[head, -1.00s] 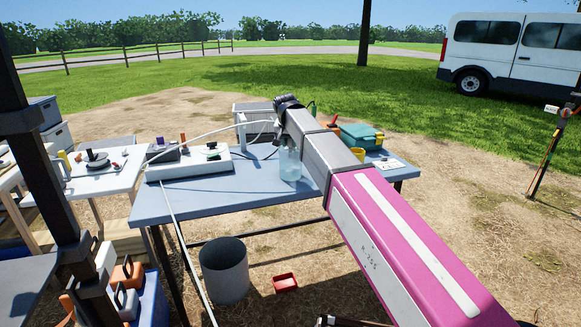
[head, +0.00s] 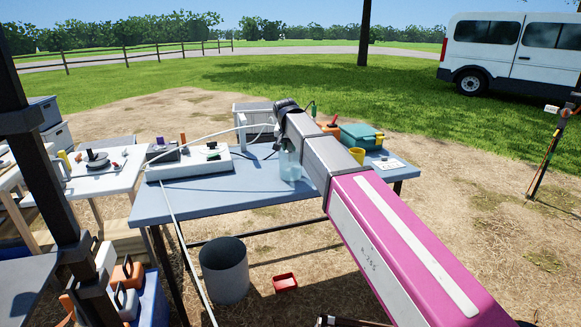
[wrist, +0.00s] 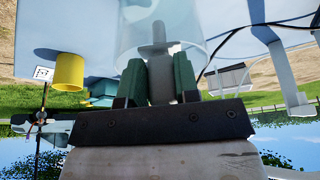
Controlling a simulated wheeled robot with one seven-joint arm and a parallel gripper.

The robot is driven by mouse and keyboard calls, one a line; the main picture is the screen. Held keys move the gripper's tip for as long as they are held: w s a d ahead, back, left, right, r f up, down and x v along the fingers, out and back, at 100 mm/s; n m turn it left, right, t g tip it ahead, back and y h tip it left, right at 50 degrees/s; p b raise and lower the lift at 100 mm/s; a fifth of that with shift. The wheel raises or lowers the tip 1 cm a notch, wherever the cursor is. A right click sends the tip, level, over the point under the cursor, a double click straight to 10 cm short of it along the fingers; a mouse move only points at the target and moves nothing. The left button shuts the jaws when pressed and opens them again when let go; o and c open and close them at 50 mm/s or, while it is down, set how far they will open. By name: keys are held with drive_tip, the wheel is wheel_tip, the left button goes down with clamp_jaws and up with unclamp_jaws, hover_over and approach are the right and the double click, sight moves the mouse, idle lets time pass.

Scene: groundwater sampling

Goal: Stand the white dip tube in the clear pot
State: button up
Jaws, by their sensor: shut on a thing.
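My gripper (wrist: 158,82) is shut on a pale grey stepped tubular piece (wrist: 159,50), seemingly the white dip tube, between its green pads in the wrist view. In the head view, my forearm and wrist hide the fingers and most of this piece. The clear pot (head: 290,166) stands on the blue table, just below and beside my wrist. In the wrist view, the pot (wrist: 195,22) is right at the held piece, and its curved edge passes behind or around it. I cannot tell whether the piece's end is inside the pot.
The blue table (head: 205,200) also bears a white box (head: 190,167) at left, a yellow cup (head: 357,155) and a green case (head: 360,136) at right. A white hose arcs over the table towards my wrist. A grey bucket (head: 225,275) and red tray (head: 285,283) are below.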

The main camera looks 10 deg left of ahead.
drive_tip(key=o, duration=1)
drive_tip(key=v, duration=1)
drive_tip(key=shift+s+r, duration=0.2)
drive_tip(key=shift+r, duration=0.1)
drive_tip(key=shift+s, duration=0.1)
